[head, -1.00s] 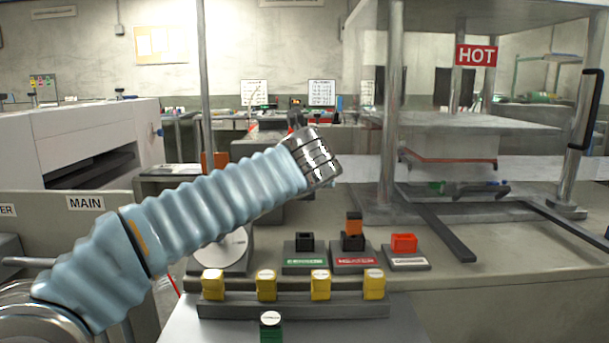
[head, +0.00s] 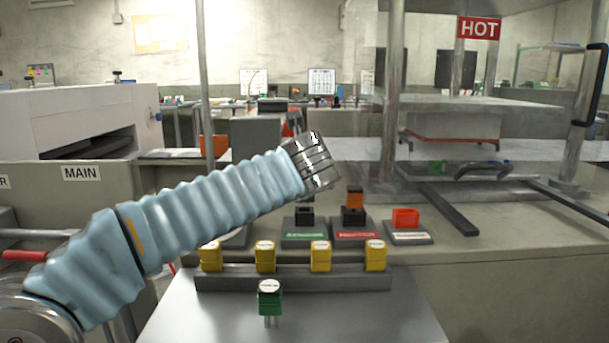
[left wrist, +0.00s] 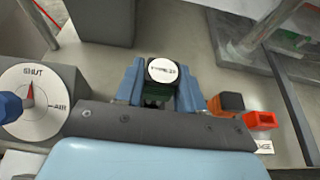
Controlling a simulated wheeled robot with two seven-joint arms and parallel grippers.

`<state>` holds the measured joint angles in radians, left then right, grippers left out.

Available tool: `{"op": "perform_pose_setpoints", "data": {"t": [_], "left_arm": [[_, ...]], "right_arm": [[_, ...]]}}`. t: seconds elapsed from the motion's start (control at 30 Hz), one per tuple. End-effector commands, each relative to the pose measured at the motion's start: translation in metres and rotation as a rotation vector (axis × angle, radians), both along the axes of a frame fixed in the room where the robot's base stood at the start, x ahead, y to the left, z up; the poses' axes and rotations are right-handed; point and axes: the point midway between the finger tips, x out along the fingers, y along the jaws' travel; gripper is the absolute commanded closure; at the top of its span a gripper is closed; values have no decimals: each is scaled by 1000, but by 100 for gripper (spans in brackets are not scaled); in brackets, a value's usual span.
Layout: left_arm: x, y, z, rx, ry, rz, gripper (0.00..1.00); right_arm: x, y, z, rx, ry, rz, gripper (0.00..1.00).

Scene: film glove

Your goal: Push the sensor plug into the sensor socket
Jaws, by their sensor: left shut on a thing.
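My left gripper (left wrist: 160,92) is shut on a dark green plug with a round white top (left wrist: 162,70), its two blue fingers on either side. The plug's lower end is hidden in the left wrist view. In the head view my left wrist hangs just above a black socket on a green-labelled base (head: 304,234), whose label I cannot read clearly; the fingers and held plug do not show there. Whether the plug touches a socket I cannot tell. Another green plug with a white top (head: 269,300) is over the front tray, pins down. My right gripper is not in view.
Right of the green-labelled base are a red-labelled base with an orange-topped black block (head: 354,208) and an orange socket (head: 405,218). A rack (head: 290,282) of several yellow plugs lies in front. A dial (left wrist: 30,100) is at left. A press marked HOT stands behind right.

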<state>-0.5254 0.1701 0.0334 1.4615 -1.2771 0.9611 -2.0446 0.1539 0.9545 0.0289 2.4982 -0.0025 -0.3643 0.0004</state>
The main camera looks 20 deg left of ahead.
Motion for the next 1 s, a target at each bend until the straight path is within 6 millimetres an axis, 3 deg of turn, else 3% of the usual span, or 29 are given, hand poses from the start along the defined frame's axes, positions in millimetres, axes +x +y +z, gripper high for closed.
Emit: {"op": "perform_pose_setpoints", "data": {"t": [1.0], "left_arm": [[0,0,-2,-1,-1,-1,93]], "right_arm": [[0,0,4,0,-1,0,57]]}}
